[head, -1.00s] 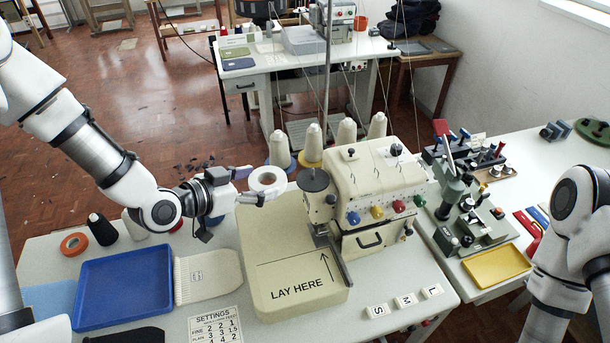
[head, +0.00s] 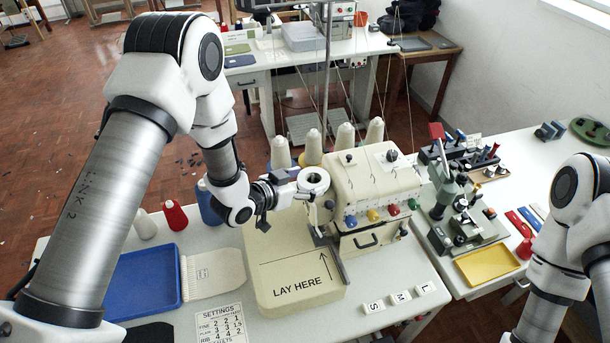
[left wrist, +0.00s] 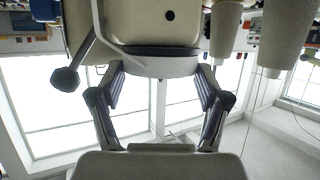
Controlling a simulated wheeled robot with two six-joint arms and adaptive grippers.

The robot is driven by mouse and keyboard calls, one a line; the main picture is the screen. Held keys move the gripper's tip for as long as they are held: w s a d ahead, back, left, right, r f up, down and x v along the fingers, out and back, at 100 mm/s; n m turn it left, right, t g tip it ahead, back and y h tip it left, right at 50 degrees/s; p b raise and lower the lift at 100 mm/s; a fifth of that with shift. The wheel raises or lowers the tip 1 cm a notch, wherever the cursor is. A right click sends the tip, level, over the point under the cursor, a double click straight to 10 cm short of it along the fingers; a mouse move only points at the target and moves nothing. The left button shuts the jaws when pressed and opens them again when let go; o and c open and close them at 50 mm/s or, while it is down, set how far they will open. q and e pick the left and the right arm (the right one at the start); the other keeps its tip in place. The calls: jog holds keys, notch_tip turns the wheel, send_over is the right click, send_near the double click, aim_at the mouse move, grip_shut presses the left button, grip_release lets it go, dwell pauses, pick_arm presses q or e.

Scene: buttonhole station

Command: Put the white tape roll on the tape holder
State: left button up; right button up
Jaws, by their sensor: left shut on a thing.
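The white tape roll (head: 313,180) is between the fingers of my left gripper (head: 305,186), at the top left of the cream sewing machine (head: 372,185). The left wrist view shows the fingers (left wrist: 158,92) shut on the sides of the white roll (left wrist: 150,66). That view is upside down. A dark round plate (left wrist: 160,50), which looks to be the tape holder, lies right against the roll's underside. In the head view the roll hides this plate. I cannot tell whether the roll rests on it. My right gripper is out of view.
Several thread cones (head: 312,148) stand behind the machine. The cream lay board (head: 298,288) is in front of my left gripper. A yellow tray (head: 487,266) is on the right table.

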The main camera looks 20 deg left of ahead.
pick_arm(q)
jog(key=shift+f, duration=0.15)
jog(key=o, duration=1)
jog(key=shift+c, duration=0.2)
